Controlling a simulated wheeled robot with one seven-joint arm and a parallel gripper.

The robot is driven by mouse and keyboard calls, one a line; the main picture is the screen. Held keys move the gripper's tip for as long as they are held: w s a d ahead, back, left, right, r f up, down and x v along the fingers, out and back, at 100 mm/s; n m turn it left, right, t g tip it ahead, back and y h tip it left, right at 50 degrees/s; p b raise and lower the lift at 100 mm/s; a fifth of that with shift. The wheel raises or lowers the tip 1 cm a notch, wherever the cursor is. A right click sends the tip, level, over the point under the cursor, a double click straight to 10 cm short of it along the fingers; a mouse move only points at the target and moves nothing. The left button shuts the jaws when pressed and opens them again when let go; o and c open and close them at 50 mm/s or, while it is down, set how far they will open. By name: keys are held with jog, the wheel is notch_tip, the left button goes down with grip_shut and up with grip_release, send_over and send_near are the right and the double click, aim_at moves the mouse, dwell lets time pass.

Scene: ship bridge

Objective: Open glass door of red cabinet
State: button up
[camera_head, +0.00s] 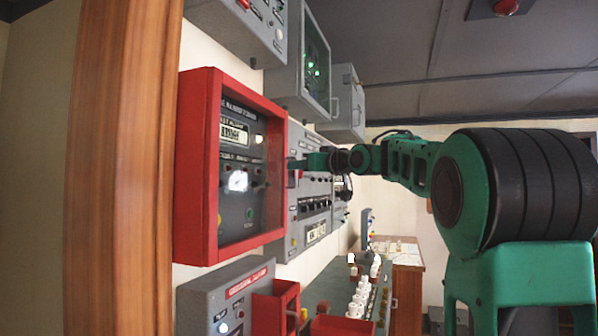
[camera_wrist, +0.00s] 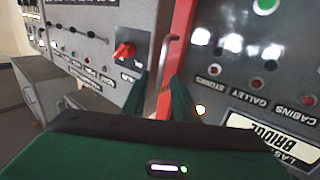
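The red cabinet (camera_head: 195,165) hangs on the wall at the left in the head view, its glass door (camera_head: 242,190) apparently closed over a dark panel with gauges and lights. In the wrist view its red edge (camera_wrist: 181,45) runs down the middle, with a thin grey handle (camera_wrist: 161,62) beside it. My gripper (camera_wrist: 160,98) is open, its two green fingers apart, with the handle and the red edge showing in the gap between them. Whether a finger touches the handle I cannot tell. In the head view my gripper (camera_head: 298,164) is at the cabinet's right edge.
A grey control panel with a red switch (camera_wrist: 125,51) lies just left of the handle in the wrist view. Grey boxes (camera_head: 300,62) hang above and right of the cabinet. A lower grey box (camera_head: 228,298) and red boxes (camera_head: 275,310) sit below. A console desk stands farther back.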

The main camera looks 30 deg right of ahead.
grip_shut()
dwell(1.2)
